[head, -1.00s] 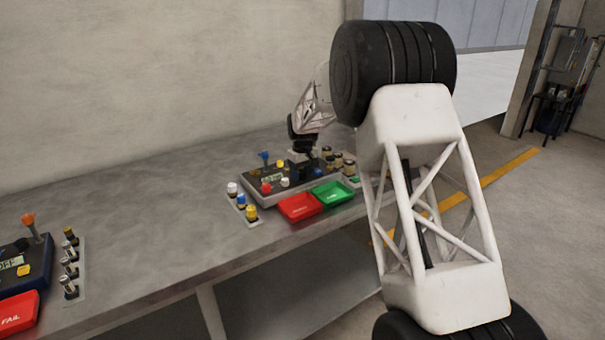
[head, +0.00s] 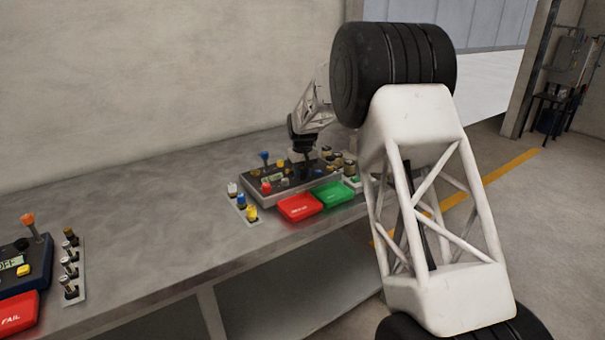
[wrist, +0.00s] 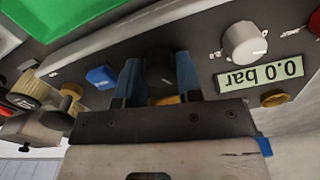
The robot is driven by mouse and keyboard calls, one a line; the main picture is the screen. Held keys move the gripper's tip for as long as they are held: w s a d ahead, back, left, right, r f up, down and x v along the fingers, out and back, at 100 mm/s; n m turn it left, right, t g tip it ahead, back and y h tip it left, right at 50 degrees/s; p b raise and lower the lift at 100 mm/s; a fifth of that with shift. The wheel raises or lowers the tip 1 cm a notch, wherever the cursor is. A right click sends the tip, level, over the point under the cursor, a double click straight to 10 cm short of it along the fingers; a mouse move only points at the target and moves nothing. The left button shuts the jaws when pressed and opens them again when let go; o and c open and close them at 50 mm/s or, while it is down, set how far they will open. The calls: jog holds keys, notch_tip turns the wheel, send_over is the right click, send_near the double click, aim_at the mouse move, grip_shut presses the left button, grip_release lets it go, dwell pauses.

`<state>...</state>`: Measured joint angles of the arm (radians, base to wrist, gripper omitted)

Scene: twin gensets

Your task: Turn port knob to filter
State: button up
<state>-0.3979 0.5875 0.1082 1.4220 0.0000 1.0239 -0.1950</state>
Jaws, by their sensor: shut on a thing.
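My gripper (wrist: 160,82) has its two blue fingers on either side of a dark round knob (wrist: 160,68) on the grey panel (wrist: 205,42), shut on it. Most of this knob is hidden between the fingers, and its pointer and labels cannot be read. A white knob (wrist: 244,42) with small marks around it stands to the right in the wrist view, beside an upside-down display (wrist: 262,76) reading 0.0 bar. In the head view my gripper (head: 303,175) is down at the far panel, too small there to show the fingers.
A red tray (head: 299,208) and a green tray (head: 333,194) lie before the far panel. A second panel (head: 30,262) stands at the left. The bench (head: 150,240) between is clear.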

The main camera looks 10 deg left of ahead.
aim_at(303, 173)
jog(key=m, duration=1.1)
jog(key=shift+m, duration=0.3)
jog(key=m, duration=0.4)
dwell(0.4)
jog(key=o, duration=0.9)
jog(key=shift+o, duration=0.2)
jog(key=shift+r, duration=0.1)
jog(key=shift+r, duration=3.85)
